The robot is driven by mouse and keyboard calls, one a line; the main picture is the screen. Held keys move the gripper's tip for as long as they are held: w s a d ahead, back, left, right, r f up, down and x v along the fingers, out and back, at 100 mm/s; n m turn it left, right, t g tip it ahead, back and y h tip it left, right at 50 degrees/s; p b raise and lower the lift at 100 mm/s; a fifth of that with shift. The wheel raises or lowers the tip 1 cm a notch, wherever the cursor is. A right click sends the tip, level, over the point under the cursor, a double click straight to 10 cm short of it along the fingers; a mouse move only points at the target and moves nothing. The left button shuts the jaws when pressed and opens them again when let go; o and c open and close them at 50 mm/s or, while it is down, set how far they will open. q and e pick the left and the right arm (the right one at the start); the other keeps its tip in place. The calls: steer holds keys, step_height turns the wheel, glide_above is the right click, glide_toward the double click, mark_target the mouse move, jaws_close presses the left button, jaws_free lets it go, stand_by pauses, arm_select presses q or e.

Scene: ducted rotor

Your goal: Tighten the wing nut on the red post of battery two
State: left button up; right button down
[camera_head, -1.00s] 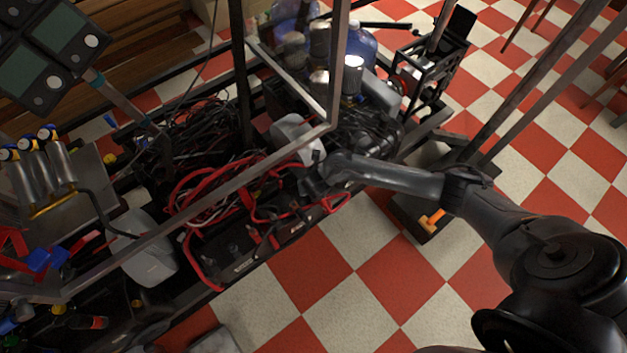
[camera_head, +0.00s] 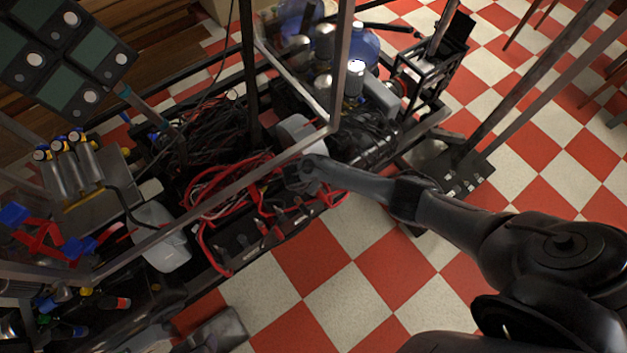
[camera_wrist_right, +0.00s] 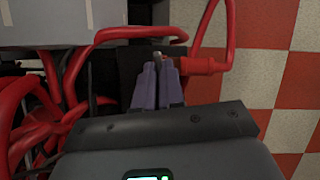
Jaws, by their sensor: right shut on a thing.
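My right gripper (camera_head: 296,178) is low over the red cables and black batteries (camera_head: 238,248) in the head view. In the right wrist view, the purple fingers of the right gripper (camera_wrist_right: 158,62) are close together, shut on a small metal piece (camera_wrist_right: 157,56) at their tips, which looks like the wing nut. The fingers hide most of it. A red cable lug (camera_wrist_right: 200,66) lies just right of the fingertips, against a dark battery. The post itself is hidden, and I cannot read which battery this is. My left gripper is not in view.
Red cables (camera_wrist_right: 75,70) loop left of the fingers, and one rises on their right. A metal frame bar (camera_head: 215,180) crosses above the batteries. A grey-white container (camera_head: 160,238) stands to the left. The checkered floor (camera_head: 350,290) at front is open.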

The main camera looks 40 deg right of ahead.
steer(key=shift+w+r+m+g, duration=0.2)
steer(key=shift+m+g, duration=0.2)
steer(key=shift+m, duration=0.6)
steer(key=shift+f, duration=0.1)
steer(key=c, duration=1.2)
jaws_free()
steer(key=shift+s, duration=0.1)
steer(key=shift+c, duration=0.2)
steer(key=shift+p, duration=0.3)
steer(key=p+v, duration=0.5)
steer(key=v, duration=0.5)
steer(key=shift+a+r+p, duration=0.25)
steer(key=shift+r+p, duration=0.05)
